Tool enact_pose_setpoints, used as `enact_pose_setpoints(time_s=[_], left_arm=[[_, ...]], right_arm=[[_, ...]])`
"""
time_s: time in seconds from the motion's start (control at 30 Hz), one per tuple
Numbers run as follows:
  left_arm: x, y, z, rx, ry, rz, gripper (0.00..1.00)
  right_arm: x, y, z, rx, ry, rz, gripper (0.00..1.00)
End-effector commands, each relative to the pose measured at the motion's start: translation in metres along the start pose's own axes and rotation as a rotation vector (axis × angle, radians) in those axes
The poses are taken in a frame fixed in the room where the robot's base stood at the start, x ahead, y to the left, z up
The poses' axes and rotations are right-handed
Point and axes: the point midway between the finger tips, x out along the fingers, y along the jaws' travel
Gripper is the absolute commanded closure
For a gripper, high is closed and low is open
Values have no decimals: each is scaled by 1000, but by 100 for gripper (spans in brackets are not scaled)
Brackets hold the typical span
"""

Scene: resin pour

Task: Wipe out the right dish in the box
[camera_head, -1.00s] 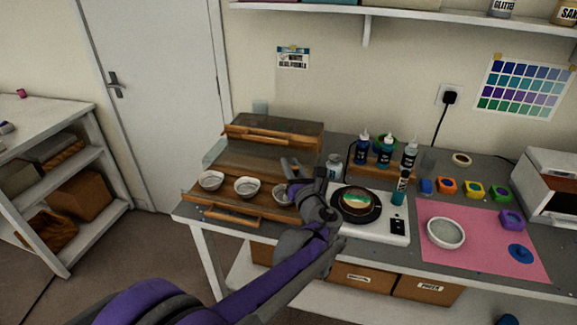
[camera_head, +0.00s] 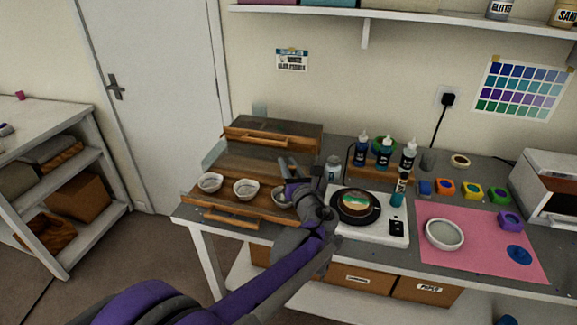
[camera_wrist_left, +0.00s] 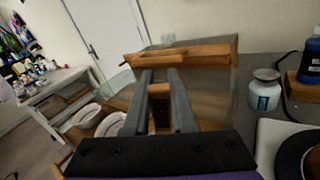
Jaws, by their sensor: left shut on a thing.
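The wooden box (camera_head: 190,196) stands on the left of the bench, with a row of three white dishes in it. The right dish (camera_head: 279,198) is partly hidden by my left gripper (camera_head: 297,170). The left dish (camera_head: 209,183) and middle dish (camera_head: 245,190) show clearly. My left gripper is over the box's right end, beside and above the right dish. In the left wrist view its fingers (camera_wrist_left: 160,82) are close together on a small brown and dark thing (camera_wrist_left: 159,108), too unclear to name. Two white dishes also show there at lower left. My right gripper is not in view.
A white scale (camera_head: 375,228) with a dark round plate stands just right of the gripper. A jar (camera_head: 333,167) and a rack of bottles (camera_head: 384,153) stand behind. A pink mat (camera_head: 480,254) with a pale bowl (camera_head: 444,234) lies at right.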

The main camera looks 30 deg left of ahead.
Motion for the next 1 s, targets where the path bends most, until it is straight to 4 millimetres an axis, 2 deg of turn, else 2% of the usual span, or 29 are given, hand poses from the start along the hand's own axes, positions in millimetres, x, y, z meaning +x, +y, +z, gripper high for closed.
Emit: enact_pose_setpoints(time_s=[0.1, 0.5, 1.0], left_arm=[[0, 3, 18, -1, -1, 0, 100], [1, 12, 63, 0, -2, 0, 100], [1, 13, 63, 0, -1, 0, 100]], right_arm=[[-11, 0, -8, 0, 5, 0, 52], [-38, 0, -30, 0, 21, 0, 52], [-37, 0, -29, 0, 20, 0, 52]])
